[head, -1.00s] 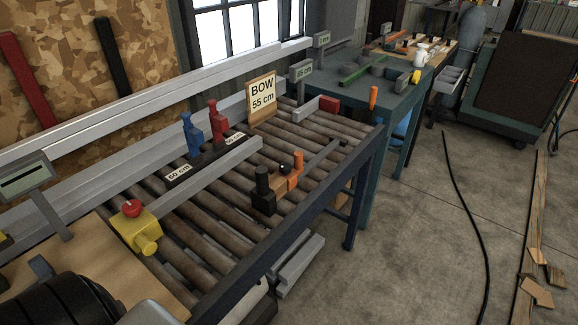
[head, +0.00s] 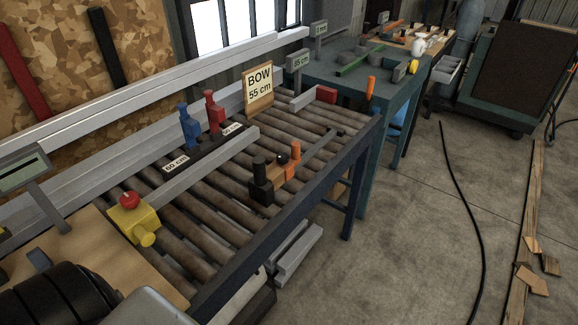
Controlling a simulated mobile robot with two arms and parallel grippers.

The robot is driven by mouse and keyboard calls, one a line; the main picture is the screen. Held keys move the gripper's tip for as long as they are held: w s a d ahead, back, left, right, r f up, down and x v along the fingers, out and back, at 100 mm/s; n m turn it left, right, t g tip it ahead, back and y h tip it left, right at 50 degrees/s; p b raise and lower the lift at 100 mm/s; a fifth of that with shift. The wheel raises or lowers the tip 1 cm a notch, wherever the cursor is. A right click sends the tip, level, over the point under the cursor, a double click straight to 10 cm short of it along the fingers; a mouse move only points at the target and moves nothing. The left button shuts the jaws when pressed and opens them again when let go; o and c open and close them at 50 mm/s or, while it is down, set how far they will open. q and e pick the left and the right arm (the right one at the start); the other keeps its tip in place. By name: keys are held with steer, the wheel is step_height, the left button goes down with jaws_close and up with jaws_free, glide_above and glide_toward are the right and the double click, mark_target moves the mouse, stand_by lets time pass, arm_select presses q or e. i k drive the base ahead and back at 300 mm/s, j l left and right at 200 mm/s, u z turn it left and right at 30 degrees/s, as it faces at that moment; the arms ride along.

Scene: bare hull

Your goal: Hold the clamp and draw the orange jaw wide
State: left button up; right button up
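The clamp lies on the roller table toward its front edge, in the middle of the head view. Its black end (head: 261,178) is at the left, and the upright orange jaw (head: 295,153) stands close to it on the right. A small black knob shows between them. The clamp's grey bar (head: 319,145) runs on to the right, past the orange jaw. Neither of my grippers is in view, and nothing is seen touching the clamp.
The roller table (head: 213,214) has free rollers around the clamp. Blue (head: 189,128) and red (head: 214,113) uprights stand behind it, near a BOW 55 cm sign (head: 258,88). A yellow box with a red button (head: 134,217) is at left. A teal table (head: 395,97) stands beyond.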

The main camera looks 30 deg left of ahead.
mark_target(295, 159)
steer(key=i+l+u, duration=0.35)
steer(key=i, duration=0.2)
steer(key=i+l+u, duration=0.3)
steer(key=i+l, duration=0.25)
